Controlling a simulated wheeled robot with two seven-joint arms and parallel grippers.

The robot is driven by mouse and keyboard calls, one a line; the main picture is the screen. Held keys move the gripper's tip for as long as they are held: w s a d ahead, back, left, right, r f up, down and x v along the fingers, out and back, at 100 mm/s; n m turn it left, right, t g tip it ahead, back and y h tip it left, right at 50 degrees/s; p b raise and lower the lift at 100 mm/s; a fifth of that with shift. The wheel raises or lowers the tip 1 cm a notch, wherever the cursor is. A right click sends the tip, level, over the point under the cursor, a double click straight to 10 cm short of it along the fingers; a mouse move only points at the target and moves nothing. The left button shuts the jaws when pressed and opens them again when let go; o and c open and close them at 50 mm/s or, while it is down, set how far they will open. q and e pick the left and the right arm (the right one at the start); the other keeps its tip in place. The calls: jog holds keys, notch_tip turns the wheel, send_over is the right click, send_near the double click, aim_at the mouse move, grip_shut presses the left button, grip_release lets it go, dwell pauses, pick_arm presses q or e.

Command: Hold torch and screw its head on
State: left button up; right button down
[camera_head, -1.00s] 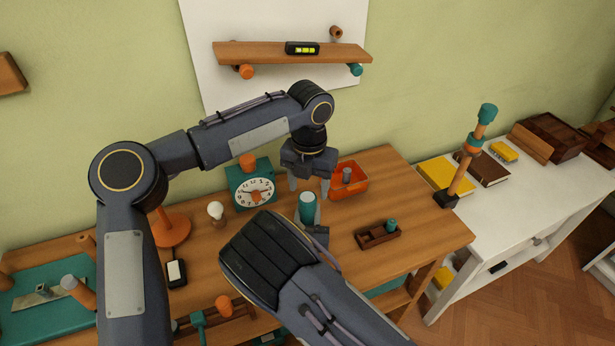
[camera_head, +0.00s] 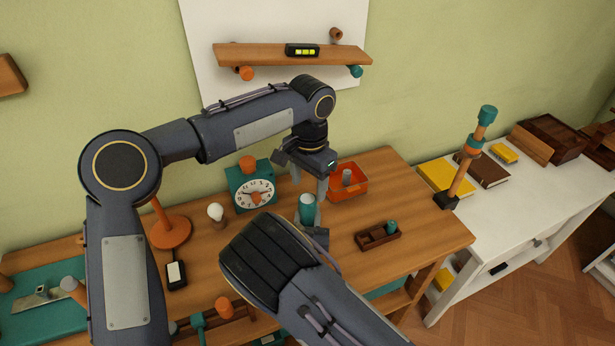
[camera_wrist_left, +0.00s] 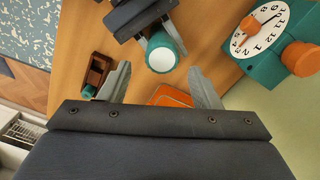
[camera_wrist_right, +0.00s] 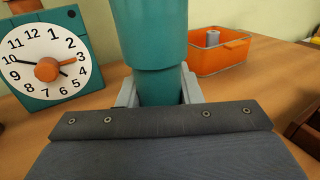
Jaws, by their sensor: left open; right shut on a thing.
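The torch (camera_head: 307,206) stands upright at the middle of the workbench, a teal cylinder. In the right wrist view its wider teal head (camera_wrist_right: 150,30) sits on top of the narrower teal body (camera_wrist_right: 158,86). The left wrist view shows the head's round white face (camera_wrist_left: 161,58). My right gripper (camera_wrist_right: 157,92) is shut on the torch body, below the head. My left gripper (camera_head: 308,186) is open just above the torch; in the left wrist view its fingertips (camera_wrist_left: 158,73) spread either side of the head, apart from it. Whether the head's thread is engaged is hidden.
A teal clock (camera_head: 250,187) stands behind and left. An orange bin (camera_head: 347,190) is close behind and right. A small brown tray (camera_head: 377,236) lies to the right. A light bulb (camera_head: 216,212) and an orange lamp base (camera_head: 170,232) stand left.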

aim_at(308, 198)
pick_arm(q)
jog(key=n, duration=0.8)
jog(key=shift+r, duration=0.35)
jog(key=n, duration=0.5)
jog(key=shift+w+a+r, duration=0.1)
jog(key=shift+r, duration=0.05)
jog(key=shift+f, duration=4)
jog(key=shift+c, duration=0.5)
